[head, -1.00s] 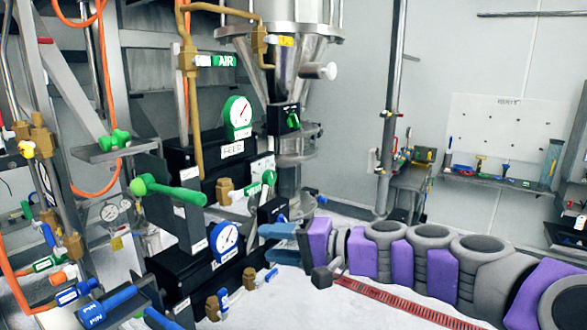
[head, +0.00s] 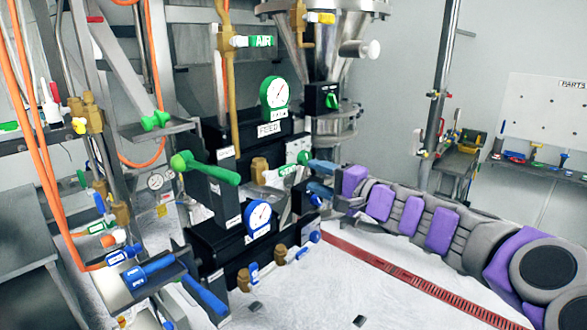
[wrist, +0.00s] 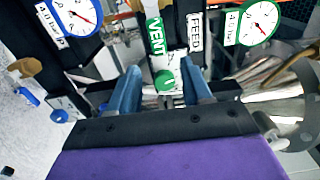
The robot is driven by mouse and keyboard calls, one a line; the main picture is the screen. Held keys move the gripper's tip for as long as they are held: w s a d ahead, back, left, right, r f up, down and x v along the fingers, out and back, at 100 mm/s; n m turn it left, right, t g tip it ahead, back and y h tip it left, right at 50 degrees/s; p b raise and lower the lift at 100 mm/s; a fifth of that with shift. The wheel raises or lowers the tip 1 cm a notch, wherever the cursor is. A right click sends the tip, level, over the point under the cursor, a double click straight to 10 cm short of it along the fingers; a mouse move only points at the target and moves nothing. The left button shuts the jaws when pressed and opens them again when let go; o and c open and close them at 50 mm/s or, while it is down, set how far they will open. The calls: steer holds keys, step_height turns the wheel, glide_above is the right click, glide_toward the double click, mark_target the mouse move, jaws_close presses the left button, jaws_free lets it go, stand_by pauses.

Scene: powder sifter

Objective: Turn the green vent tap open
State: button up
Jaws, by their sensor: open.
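The green vent tap (head: 288,170) has a green-labelled lever ending in a round green knob, beside the black FEED block. In the wrist view its green VENT label (wrist: 157,37) stands upright, with the round knob (wrist: 165,80) at its lower end. My gripper (head: 311,177) comes in from the right with its two blue fingers apart. In the wrist view the open gripper (wrist: 162,72) has the knob between its fingers in the picture, with a gap on both sides. I cannot tell how deep the knob sits between them.
A larger green lever (head: 210,170) sticks out left of the vent tap. A green-rimmed gauge (head: 274,93) is above and a blue-rimmed gauge (head: 258,217) below. A blue-handled valve (head: 277,258) sits lower. A steel hopper (head: 325,45) stands behind. White floor (head: 330,285) is open in front.

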mark_target(294, 169)
steer(key=w+a, duration=0.1)
steer(key=a, duration=0.2)
steer(key=w+a, duration=0.1)
steer(key=a, duration=0.2)
steer(key=w+a, duration=0.2)
steer(key=a, duration=0.1)
steer(key=shift+a+f, duration=0.2)
steer(key=shift+a, duration=0.1)
steer(key=d, duration=0.3)
steer(key=shift+d+r, duration=0.2)
steer(key=shift+d, duration=0.1)
steer(key=shift+c, duration=0.3)
steer(key=shift+d, duration=0.2)
steer(key=shift+c, duration=1.5)
steer(key=shift+a+f, duration=0.1)
steer(key=shift+a, duration=1.05)
steer(key=c, duration=0.4)
steer(key=shift+a, duration=0.1)
jaws_close()
steer(key=shift+f, duration=0.1)
